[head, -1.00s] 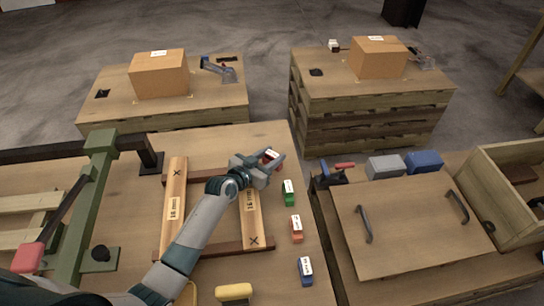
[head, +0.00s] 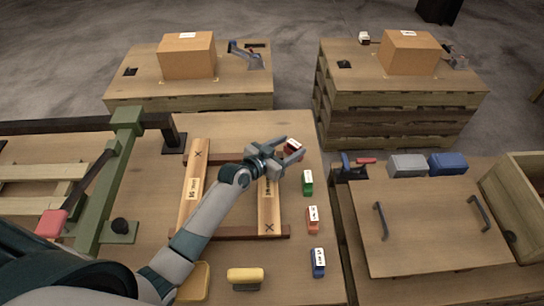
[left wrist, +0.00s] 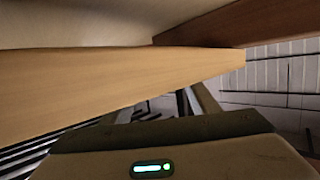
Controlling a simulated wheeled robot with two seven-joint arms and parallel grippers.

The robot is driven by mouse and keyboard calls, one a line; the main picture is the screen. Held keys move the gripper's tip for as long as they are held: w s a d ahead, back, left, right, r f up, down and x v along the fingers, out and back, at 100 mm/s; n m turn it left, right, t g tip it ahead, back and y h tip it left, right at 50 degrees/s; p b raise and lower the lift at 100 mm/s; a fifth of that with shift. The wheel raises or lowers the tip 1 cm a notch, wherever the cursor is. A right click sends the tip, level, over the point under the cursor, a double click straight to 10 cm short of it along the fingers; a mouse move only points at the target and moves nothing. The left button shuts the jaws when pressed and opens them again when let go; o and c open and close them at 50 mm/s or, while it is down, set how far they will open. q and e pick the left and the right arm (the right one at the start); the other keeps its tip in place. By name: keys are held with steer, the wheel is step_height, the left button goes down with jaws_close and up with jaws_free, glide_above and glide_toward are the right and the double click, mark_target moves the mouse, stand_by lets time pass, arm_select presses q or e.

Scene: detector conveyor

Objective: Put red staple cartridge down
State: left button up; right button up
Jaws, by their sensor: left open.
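The red staple cartridge (head: 293,147), with a white label on top, is at the far end of a row of cartridges near the right edge of the table. My left gripper (head: 294,151) is open, with its fingers around or just beside the red cartridge. The cartridge seems to rest on the table top, though the fingers hide part of it. In the left wrist view a wooden rail fills much of the picture, and the cartridge cannot be made out. My right gripper is not in view.
Green (head: 307,182), orange (head: 312,219) and blue (head: 318,262) cartridges stand in a row toward the front. A wooden frame (head: 193,190) lies under my left forearm. A yellow-topped block (head: 245,275) is at the front. A lidded crate (head: 430,240) stands to the right.

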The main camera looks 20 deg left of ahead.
arm_select(q)
steer(key=b+v, duration=0.1)
steer(key=v, duration=0.8)
steer(key=shift+s+a+r, duration=0.1)
steer(key=shift+s+r, duration=0.05)
steer(key=shift+s, duration=0.05)
stand_by(0.3)
